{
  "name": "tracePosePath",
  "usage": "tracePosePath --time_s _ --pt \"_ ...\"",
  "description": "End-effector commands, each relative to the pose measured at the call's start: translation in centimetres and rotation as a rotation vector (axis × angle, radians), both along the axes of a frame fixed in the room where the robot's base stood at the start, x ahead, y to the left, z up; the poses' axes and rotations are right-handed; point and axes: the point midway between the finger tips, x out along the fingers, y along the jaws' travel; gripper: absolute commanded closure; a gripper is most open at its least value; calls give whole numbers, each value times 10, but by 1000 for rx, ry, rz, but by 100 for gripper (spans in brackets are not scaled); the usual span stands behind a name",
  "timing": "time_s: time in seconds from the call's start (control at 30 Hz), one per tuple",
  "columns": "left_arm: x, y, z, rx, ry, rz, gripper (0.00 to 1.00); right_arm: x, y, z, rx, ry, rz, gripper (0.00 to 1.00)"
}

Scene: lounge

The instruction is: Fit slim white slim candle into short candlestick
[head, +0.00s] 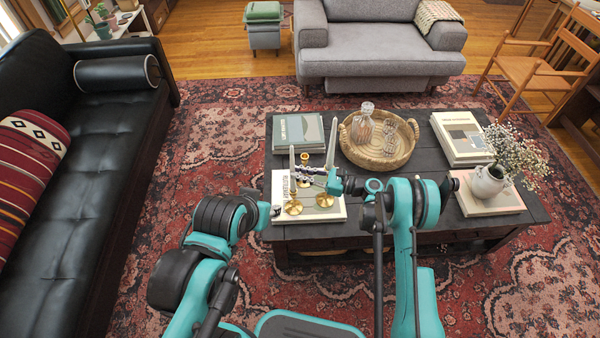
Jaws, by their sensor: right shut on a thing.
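My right gripper (299,174) reaches in from the right over the near left part of the coffee table. It is shut on a slim white candle (292,160), which stands about upright at its fingertips. A brass candlestick (293,208) is directly below that candle; I cannot tell whether the candle's foot is in its cup. A second pale candle (332,140) rises behind the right hand, above another brass candlestick (325,200). A third brass candlestick (304,157) shows partly behind the fingers. My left gripper (275,211) is low near the table's left edge, its fingers too small to read.
The dark coffee table (395,232) also holds a wicker tray (350,150) with a glass decanter (367,108), several books (298,128) and a flower vase (488,182). A black sofa (85,150) is at left. Rug lies between sofa and table.

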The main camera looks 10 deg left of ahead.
Motion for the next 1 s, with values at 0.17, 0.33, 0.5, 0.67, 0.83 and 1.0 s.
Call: tracePosePath --time_s 0.17,0.33,0.5,0.67,0.83,1.0 --pt "0 0 0 0 0 0 60 0 0 -4 0 0 0 100" --pt "0 0 0 0 0 0 60 0 0 -7 0 0 0 100" --pt "0 0 0 0 0 0 60 0 0 -10 0 0 0 100" --pt "0 0 0 0 0 0 60 0 0 -14 0 0 0 100" --pt "0 0 0 0 0 0 60 0 0 -17 0 0 0 100" --pt "0 0 0 0 0 0 60 0 0 -21 0 0 0 100"
